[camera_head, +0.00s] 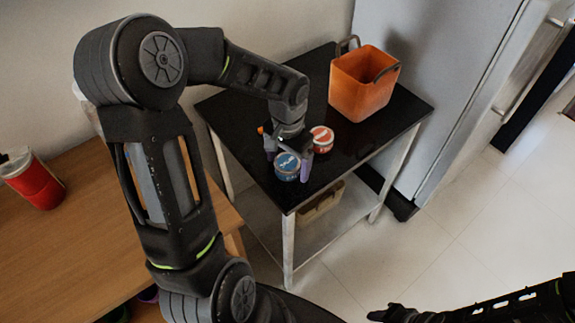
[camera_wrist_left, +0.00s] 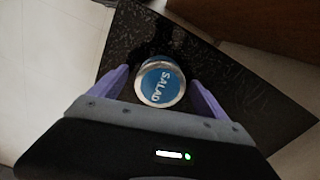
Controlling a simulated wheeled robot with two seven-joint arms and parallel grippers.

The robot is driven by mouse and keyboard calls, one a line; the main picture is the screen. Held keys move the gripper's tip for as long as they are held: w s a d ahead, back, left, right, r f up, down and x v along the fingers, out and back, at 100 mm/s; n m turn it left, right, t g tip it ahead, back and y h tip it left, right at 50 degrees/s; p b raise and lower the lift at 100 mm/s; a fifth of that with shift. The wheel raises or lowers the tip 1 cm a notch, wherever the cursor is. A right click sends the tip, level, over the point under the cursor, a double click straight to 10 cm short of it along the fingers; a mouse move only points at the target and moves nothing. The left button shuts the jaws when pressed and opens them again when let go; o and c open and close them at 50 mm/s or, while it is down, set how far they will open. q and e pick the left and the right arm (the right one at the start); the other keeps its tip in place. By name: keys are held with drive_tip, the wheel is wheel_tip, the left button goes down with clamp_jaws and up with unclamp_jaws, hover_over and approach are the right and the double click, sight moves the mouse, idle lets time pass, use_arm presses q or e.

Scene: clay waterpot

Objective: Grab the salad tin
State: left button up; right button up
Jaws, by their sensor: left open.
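The salad tin (camera_head: 287,166) has a blue lid and stands upright on the small black-topped table (camera_head: 259,166), near its front edge. In the left wrist view the tin (camera_wrist_left: 160,83) shows its lid with the word SALAD. My left gripper (camera_head: 289,162) is above the table at the tin, pointing down. In the left wrist view its two purple fingers (camera_wrist_left: 158,90) are spread apart, one on each side of the tin, with gaps visible beside it. My right arm shows at the lower right, but its fingers are not clear.
An orange bucket (camera_head: 362,85) stands at the back of the black table. A brown basket (camera_head: 320,202) is on the lower shelf. A grey fridge (camera_head: 440,70) stands to the right.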

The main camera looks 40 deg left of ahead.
idle(0.3)
use_arm(q)
drive_tip(key=c, duration=1.7)
